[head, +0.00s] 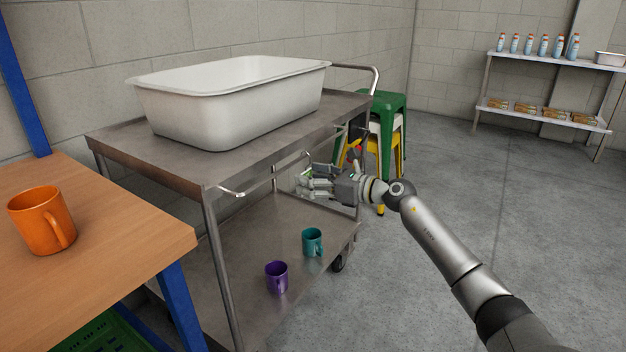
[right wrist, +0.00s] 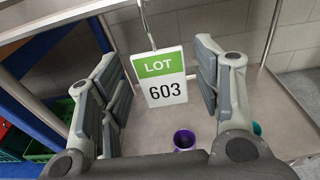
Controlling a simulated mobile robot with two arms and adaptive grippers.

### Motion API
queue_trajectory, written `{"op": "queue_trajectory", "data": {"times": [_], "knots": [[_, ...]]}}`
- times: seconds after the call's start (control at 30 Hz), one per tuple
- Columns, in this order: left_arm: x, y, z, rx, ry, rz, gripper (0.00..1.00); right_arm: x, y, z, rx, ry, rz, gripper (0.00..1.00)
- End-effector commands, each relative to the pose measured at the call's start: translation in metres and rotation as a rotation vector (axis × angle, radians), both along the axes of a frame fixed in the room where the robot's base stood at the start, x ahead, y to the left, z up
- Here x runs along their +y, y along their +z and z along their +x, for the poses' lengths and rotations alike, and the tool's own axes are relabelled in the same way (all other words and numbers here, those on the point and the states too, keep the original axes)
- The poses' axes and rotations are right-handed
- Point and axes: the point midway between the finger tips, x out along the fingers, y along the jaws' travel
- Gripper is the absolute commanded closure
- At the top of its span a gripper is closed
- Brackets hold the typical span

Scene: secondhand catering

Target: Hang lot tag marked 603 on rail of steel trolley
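The lot tag (right wrist: 163,77), white with a green LOT band and 603 on it, hangs upright from a metal hook in the right wrist view. The hook's top is cut off, so I cannot see there what bears it. My right gripper (head: 308,181) is open, its fingers on either side of the tag with visible gaps. In the head view it is beside the rail (head: 285,169) on the near side of the steel trolley (head: 170,168), where the tag is mostly hidden. My left gripper is out of view.
A large white tub (head: 230,110) stands on the trolley's top. A purple mug (head: 276,277) and a teal mug (head: 312,242) are on its lower shelf. A wooden table with an orange mug (head: 42,222) is at left. Stools (head: 388,118) stand behind the trolley.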

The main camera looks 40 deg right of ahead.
Motion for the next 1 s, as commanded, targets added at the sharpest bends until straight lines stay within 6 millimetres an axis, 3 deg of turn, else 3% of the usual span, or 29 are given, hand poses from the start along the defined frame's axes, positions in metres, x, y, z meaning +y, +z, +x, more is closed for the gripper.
{"op": "queue_trajectory", "data": {"times": [0.47,1.0], "knots": [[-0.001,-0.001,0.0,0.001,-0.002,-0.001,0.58,-0.004,0.0,-0.007,0.001,-0.002,-0.001,0.34],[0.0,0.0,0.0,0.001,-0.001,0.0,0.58,-0.03,0.007,-0.072,0.003,-0.001,0.0,0.34]]}}
